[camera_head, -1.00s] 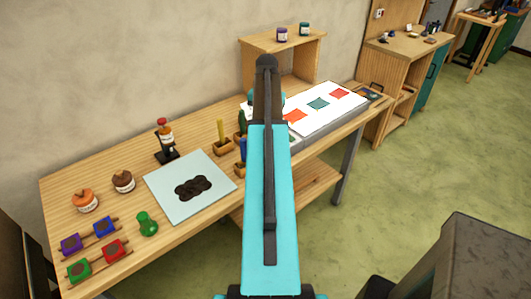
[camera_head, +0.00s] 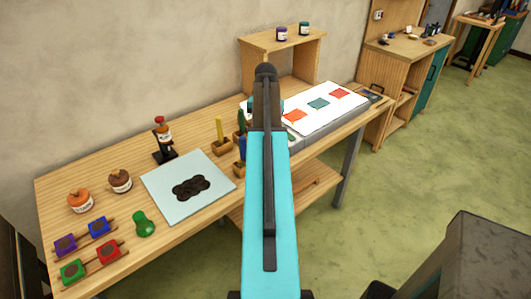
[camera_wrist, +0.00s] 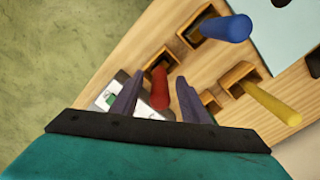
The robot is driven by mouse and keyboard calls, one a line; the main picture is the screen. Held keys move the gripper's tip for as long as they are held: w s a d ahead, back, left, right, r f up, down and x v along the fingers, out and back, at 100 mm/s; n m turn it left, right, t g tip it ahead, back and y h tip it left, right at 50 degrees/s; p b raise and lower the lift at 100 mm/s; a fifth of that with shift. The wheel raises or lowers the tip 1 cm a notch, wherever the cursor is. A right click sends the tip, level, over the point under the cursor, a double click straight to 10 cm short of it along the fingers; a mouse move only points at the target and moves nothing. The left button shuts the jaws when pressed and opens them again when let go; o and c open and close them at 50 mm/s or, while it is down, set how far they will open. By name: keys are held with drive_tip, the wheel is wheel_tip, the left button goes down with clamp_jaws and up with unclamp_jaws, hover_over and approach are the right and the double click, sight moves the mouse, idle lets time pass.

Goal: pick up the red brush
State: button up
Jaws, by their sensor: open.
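The red brush (camera_wrist: 159,90) shows in the wrist view as a red handle rising from a small wooden holder (camera_wrist: 160,64). My gripper (camera_wrist: 160,78) is open, with one dark finger on each side of the red handle. The handle appears between the fingers; I cannot tell how deep it sits between them, and no contact is clear. In the head view my arm hides the red brush and my gripper.
A blue brush (camera_wrist: 226,28) and a yellow brush (camera_wrist: 272,104) stand in wooden holders close by. The white panel with coloured squares (camera_head: 318,104) lies to the right on the bench. A pale blue sheet (camera_head: 160,190) lies to the left.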

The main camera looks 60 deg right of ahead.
drive_tip(key=shift+f, duration=0.5)
clamp_jaws()
